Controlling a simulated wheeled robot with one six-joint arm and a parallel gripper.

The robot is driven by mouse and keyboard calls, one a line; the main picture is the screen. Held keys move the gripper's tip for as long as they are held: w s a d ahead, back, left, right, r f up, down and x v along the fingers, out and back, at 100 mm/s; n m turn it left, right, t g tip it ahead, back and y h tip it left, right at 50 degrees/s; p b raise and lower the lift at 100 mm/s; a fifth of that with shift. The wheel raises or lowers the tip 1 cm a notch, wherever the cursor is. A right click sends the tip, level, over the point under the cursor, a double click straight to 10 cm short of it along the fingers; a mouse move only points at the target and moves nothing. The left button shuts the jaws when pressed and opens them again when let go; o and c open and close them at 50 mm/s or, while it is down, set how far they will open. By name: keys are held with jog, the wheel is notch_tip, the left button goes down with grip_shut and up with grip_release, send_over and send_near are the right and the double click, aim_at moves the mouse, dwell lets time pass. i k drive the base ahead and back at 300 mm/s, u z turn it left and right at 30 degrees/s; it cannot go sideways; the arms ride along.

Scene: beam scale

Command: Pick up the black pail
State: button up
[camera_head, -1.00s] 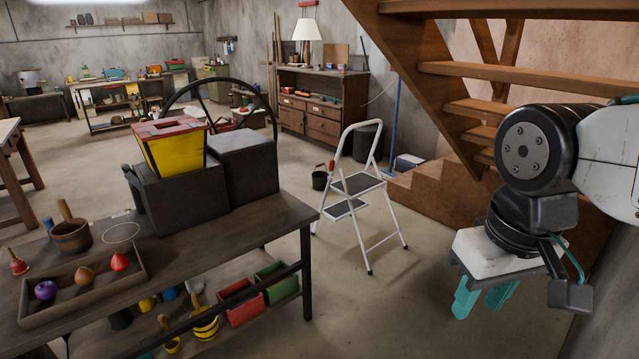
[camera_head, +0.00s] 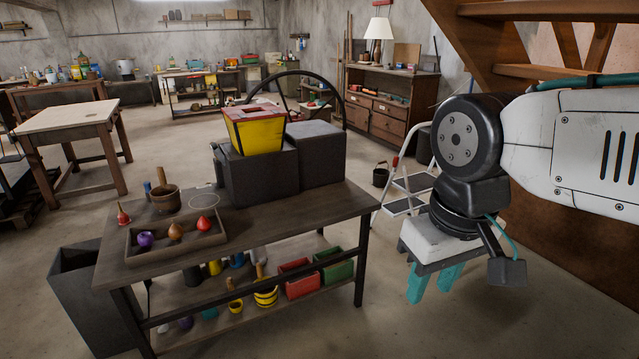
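A small black pail (camera_head: 380,176) stands on the floor in the middle distance, just left of the white step ladder. It looks upright, with a thin handle partly visible above it. My gripper (camera_head: 433,282) hangs at the right, pointing down, with its two teal fingers apart and nothing seen between them. It is much nearer to the camera than the pail and well apart from it.
A step ladder (camera_head: 412,183) is partly hidden behind my arm. Wooden stairs (camera_head: 530,70) are at right. Bare floor shows right of the bench.

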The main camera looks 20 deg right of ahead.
aim_at(381, 173)
jog(key=u, duration=1.65)
jog(key=i, duration=7.2)
jog(key=z, duration=3.35)
jog(key=i, duration=2.75)
